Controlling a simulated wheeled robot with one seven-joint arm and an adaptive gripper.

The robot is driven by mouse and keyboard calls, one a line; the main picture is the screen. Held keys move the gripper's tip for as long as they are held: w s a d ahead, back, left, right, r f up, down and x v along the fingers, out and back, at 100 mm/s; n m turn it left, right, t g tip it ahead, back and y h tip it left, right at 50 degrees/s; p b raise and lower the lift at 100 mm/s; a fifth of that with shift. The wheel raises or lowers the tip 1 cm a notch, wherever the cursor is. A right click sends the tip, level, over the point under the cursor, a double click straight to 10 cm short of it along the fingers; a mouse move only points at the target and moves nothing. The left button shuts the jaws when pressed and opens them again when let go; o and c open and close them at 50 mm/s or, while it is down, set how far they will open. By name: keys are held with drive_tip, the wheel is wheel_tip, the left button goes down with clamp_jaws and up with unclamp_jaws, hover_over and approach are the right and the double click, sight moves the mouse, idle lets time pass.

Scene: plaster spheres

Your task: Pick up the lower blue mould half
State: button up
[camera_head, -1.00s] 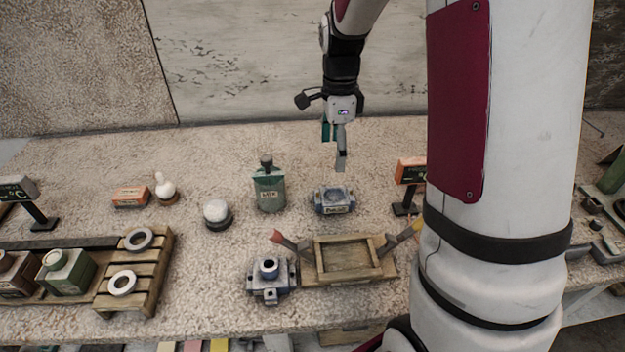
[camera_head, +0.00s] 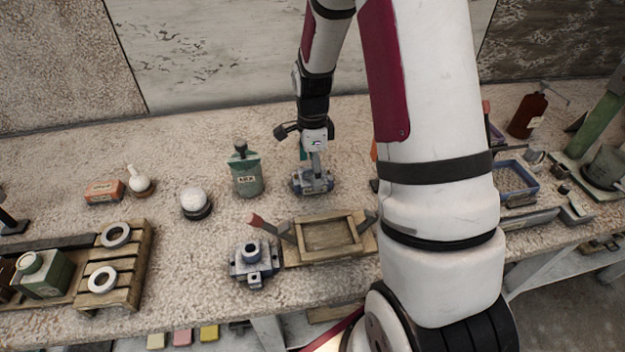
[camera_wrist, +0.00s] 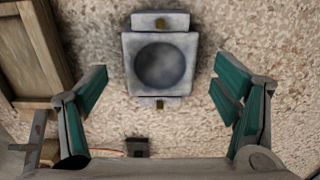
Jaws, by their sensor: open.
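A blue-grey mould half (camera_head: 312,184) sits on the stone bench top, behind the wooden tray. In the wrist view the mould half (camera_wrist: 160,64) lies with its round hollow facing up and a small brass-coloured pin on each of two opposite sides. My gripper (camera_head: 314,170) is right above it in the head view and partly hides it. In the wrist view my gripper (camera_wrist: 168,92) is open, its green-padded fingers wide apart on either side of the mould half, not touching it. Another blue-grey mould piece (camera_head: 253,262) with a round opening stands at the bench front.
The bench behind the mould half is clear.

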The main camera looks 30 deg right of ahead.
drive_tip(key=shift+f, duration=0.95)
drive_tip(key=c, duration=1.4)
drive_tip(key=shift+r, duration=0.1)
